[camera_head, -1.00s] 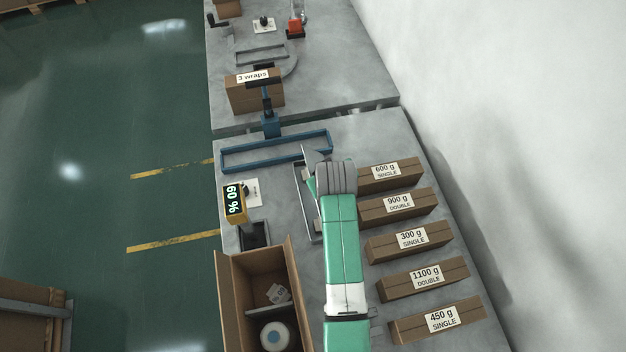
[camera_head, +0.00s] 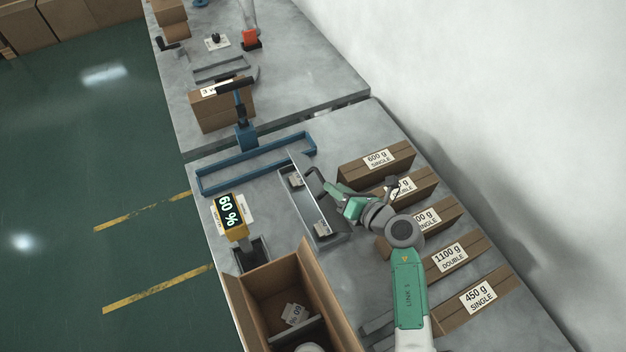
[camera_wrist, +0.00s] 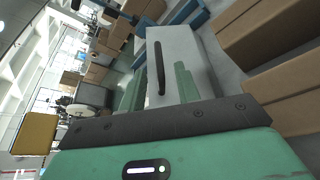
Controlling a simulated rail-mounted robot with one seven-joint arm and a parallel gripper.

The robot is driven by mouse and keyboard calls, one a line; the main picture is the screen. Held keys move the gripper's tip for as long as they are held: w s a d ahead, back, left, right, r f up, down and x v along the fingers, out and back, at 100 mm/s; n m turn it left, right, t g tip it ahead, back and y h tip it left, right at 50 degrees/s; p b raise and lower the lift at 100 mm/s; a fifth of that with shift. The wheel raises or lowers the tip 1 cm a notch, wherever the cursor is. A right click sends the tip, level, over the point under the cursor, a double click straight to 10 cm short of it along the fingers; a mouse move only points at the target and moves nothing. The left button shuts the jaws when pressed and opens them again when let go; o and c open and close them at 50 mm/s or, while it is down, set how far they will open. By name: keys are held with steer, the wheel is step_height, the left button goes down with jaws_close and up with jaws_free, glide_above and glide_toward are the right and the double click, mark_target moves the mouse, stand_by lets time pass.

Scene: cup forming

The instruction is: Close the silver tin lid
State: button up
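The silver tin (camera_head: 304,215) lies on the grey bench, with small pale blocks inside. Its lid (camera_head: 312,190) stands up, open, along the tin's right side; a dark handle (camera_head: 316,180) sticks out from the lid's right face. My gripper (camera_head: 347,209) is just right of the lid. In the wrist view, its two green fingers (camera_wrist: 157,88) are apart, with the grey lid (camera_wrist: 185,50) and its black handle (camera_wrist: 160,66) showing between and beyond them. The fingers look empty; whether they touch the lid is unclear.
Labelled brown boxes (camera_head: 376,163) line the right side, close beside my arm. A blue frame (camera_head: 255,170) lies behind the tin. An open carton (camera_head: 240,308) is at the front left.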

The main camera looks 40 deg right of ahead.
mark_target(321, 177)
steer(key=b+x, duration=0.2)
steer(key=x, duration=0.4)
steer(key=shift+w, duration=0.4)
jaws_close()
